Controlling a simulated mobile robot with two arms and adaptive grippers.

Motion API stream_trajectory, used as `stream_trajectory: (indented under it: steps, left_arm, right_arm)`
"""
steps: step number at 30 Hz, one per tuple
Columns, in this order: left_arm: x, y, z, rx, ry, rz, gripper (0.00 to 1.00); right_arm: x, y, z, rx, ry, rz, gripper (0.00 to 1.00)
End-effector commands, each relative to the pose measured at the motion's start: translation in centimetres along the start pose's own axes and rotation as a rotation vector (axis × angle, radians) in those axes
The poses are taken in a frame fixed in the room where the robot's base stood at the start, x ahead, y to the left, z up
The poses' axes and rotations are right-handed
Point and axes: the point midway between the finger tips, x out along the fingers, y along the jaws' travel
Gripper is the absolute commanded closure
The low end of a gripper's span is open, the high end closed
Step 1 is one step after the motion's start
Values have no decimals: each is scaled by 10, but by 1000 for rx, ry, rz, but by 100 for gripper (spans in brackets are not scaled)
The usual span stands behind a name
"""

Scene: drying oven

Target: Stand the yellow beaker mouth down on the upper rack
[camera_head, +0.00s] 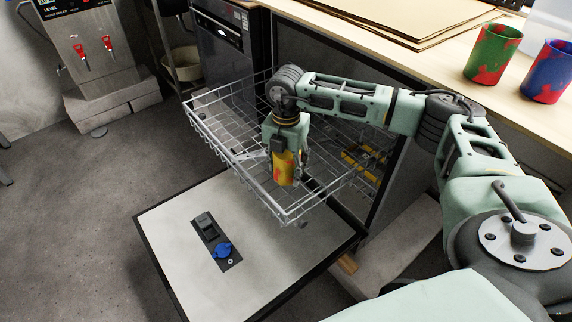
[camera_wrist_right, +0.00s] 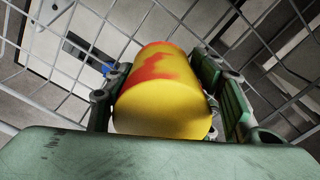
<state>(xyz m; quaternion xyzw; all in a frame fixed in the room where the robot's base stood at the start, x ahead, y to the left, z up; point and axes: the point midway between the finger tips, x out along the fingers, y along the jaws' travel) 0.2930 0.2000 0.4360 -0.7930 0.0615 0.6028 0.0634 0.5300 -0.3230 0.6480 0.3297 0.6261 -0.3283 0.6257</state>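The yellow beaker (camera_head: 284,169) has orange-red patches. It is between the fingers of my right gripper (camera_head: 287,160), which points down into the upper rack (camera_head: 208,130), a wire basket pulled out of the machine. In the right wrist view the beaker (camera_wrist_right: 165,98) sits snugly between the two fingers of the right gripper (camera_wrist_right: 160,95). Its near end looks closed and smooth; its far end, with the mouth, is hidden. The rack's wires show around and beyond it. I cannot tell whether the beaker touches the rack floor. My left gripper is not in view.
The open door (camera_head: 180,250) lies flat below the rack. The wooden counter (camera_head: 410,62) above holds a green-red beaker (camera_head: 492,55), a blue-red beaker (camera_head: 546,72) and brown sheets (camera_head: 370,18). My right arm crosses above the rack's right part. The rack's left part looks empty.

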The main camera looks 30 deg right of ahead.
Motion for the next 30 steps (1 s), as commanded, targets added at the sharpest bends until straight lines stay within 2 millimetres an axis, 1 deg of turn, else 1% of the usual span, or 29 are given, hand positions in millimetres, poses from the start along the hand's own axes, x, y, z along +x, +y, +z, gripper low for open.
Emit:
stream_trajectory:
  steps: [1, 6, 14, 17, 20, 30]
  left_arm:
    - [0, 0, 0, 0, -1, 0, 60]
    - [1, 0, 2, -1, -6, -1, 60]
    - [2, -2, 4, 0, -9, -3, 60]
    - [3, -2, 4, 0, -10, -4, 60]
    - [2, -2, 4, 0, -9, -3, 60]
    - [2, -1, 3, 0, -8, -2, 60]
  right_arm:
    - [0, 0, 0, 0, 0, 0, 42]
    - [0, 0, 0, 0, 0, 0, 29]
    - [0, 0, 0, 0, 0, 0, 29]
    - [-5, 0, 0, 0, -1, 0, 29]
    - [-17, 1, 1, 0, -2, 3, 29]
    - [-88, 1, 0, 0, -2, 4, 29]
